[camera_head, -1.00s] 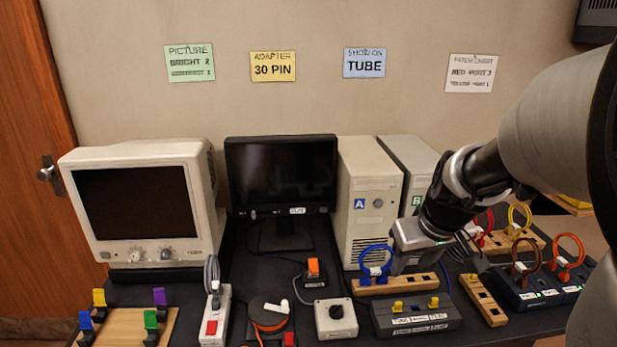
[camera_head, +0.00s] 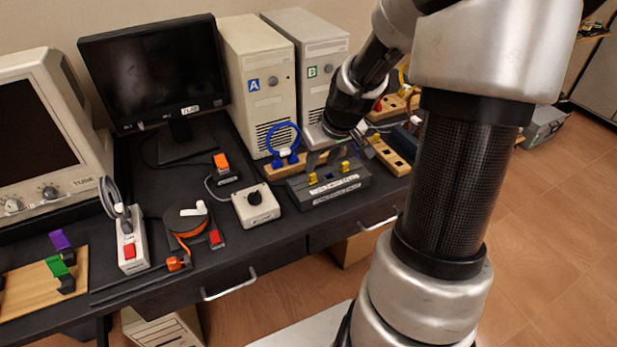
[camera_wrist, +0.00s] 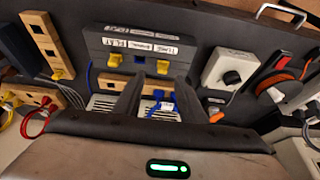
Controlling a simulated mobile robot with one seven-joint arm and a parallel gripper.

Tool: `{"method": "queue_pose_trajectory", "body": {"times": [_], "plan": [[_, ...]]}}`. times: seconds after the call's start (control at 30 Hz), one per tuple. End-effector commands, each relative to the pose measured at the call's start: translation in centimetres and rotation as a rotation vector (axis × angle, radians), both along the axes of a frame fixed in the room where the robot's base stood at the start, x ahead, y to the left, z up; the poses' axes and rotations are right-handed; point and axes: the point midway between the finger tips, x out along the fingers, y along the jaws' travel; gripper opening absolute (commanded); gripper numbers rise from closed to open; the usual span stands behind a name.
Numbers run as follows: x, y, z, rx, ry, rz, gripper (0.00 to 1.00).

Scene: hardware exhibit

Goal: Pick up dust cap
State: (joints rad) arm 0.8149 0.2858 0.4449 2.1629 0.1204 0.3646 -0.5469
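A dark port box (camera_head: 322,193) with white labels stands on the bench and carries two yellow caps, a left one (camera_head: 312,178) and a right one (camera_head: 345,166). I cannot tell which is the dust cap. In the wrist view the box (camera_wrist: 139,45) is beyond my fingers, with one cap (camera_wrist: 115,60) left and the other (camera_wrist: 162,66) right of a blue port. My gripper (camera_head: 340,158) is at the back of the box. Its fingers (camera_wrist: 158,84) are apart, with no cap between them.
A wooden strip with a blue cable loop (camera_head: 283,140) is close behind the box. Another wooden strip (camera_head: 390,155) is to its right. A dial box (camera_head: 256,206) is to its left. Computer towers (camera_head: 262,85) stand behind. Open floor (camera_head: 550,220) lies right.

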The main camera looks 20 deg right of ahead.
Motion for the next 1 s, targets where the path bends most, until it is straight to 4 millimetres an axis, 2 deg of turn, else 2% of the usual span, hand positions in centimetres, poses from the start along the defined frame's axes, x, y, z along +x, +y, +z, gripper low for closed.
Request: {"method": "queue_pose_trajectory", "body": {"times": [0.17, 0.5, 0.77, 0.8, 0.87, 1.0], "plan": [[0.5, 0.2, -1.0, 0.001, 0.000, 0.000, 0.38], [2.5, 0.7, -5.0, 0.001, 0.001, 0.001, 0.38], [2.7, 0.6, -5.2, -0.001, -0.001, 0.000, 0.38], [2.7, 0.6, -5.2, 0.000, -0.001, 0.000, 0.36], [2.6, 0.6, -5.2, 0.000, 0.000, 0.000, 0.26], [2.6, 0.6, -5.2, 0.000, 0.000, 0.000, 0.02]]}}
